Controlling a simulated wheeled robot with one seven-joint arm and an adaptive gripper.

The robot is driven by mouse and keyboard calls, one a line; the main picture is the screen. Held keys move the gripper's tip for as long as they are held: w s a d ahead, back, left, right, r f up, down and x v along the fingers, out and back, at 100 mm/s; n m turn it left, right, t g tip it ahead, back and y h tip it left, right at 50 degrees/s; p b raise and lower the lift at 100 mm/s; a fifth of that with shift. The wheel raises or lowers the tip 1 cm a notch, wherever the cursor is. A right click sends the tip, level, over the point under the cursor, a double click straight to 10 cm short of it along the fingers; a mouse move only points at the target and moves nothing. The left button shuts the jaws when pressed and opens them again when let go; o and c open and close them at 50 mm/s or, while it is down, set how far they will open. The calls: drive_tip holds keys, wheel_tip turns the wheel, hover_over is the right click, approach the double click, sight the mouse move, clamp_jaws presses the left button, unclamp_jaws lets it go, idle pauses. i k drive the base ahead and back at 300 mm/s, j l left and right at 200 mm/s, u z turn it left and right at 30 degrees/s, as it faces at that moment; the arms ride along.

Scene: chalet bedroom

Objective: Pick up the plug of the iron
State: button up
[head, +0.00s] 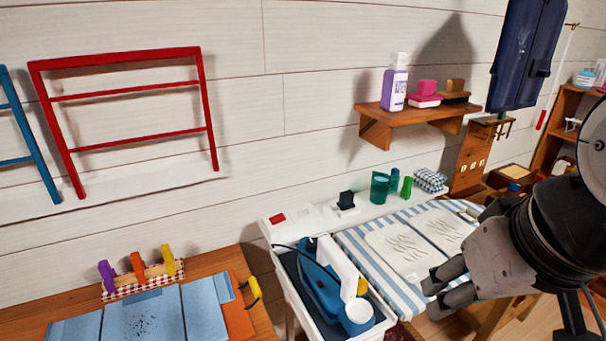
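The blue and white iron (322,290) rests in a white-rimmed tray (282,262) at the bottom middle. A dark cord (290,247) curves out from its back end. A small black piece, apparently the plug (346,199), sits on a white base by the wall behind the iron; I cannot trace the cord to it. My gripper (430,299) is at the lower right, over the striped ironing board (372,262). Its two fingers point left with a gap between them and nothing visible in it. It is apart from the black piece, to its right and nearer me.
Folded white cloth (402,250) lies on the board. Green containers (380,187) and a checked cloth (430,180) stand along the wall. A wooden shelf (412,117) with a purple bottle (394,85) hangs above. A table with blue cloth (142,318) is at lower left.

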sight(346, 199)
drive_tip(key=i+l+u, duration=0.15)
drive_tip(key=l, duration=0.2)
drive_tip(key=i+l+u, duration=0.15)
drive_tip(key=l, duration=0.2)
drive_tip(key=i+l+u, duration=0.15)
drive_tip(key=l, duration=0.2)
drive_tip(key=i+l+u, duration=0.15)
drive_tip(key=l, duration=0.25)
drive_tip(key=i+l+u, duration=0.15)
drive_tip(key=l, duration=0.25)
